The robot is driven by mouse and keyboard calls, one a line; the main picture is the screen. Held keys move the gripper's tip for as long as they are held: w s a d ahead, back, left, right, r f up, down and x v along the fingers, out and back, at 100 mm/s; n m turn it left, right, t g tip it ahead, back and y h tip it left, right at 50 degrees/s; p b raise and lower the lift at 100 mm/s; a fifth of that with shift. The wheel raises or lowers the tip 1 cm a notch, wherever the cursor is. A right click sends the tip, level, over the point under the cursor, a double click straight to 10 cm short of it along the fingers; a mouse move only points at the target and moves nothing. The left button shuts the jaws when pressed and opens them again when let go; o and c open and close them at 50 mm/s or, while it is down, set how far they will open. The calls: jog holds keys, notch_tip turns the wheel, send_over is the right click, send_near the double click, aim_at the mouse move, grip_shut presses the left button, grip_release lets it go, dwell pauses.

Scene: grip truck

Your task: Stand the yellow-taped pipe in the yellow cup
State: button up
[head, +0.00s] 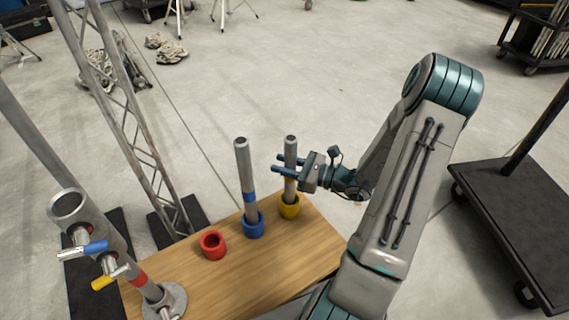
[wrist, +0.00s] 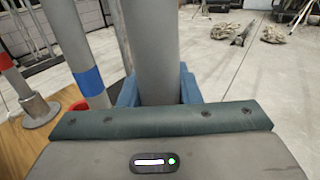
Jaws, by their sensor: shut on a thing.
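The yellow-taped pipe (head: 290,155) is a grey tube with a yellow band. It stands upright, its lower end in or right over the yellow cup (head: 290,207) near the right part of the wooden table; whether it touches the cup's bottom is hidden. My gripper (head: 284,170) is shut on the pipe, above the yellow tape, reaching in from the right. In the wrist view the grey pipe (wrist: 147,45) runs up between the blue fingers, and its lower end is hidden.
A blue-taped pipe (head: 245,170) stands in the blue cup (head: 254,226) just left. The red cup (head: 212,245) looks empty. A red-taped pipe (head: 140,278) stands on a metal base at the table's left. A truss (head: 130,120) rises behind. The wooden table (head: 240,280) is bare in front.

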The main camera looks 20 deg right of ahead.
jog(key=shift+f+b, duration=1)
jog(key=shift+f, duration=1.2)
jog(key=o, duration=1.2)
jog(key=p+v, duration=0.4)
jog(key=v, duration=1)
jog(key=shift+a, duration=0.1)
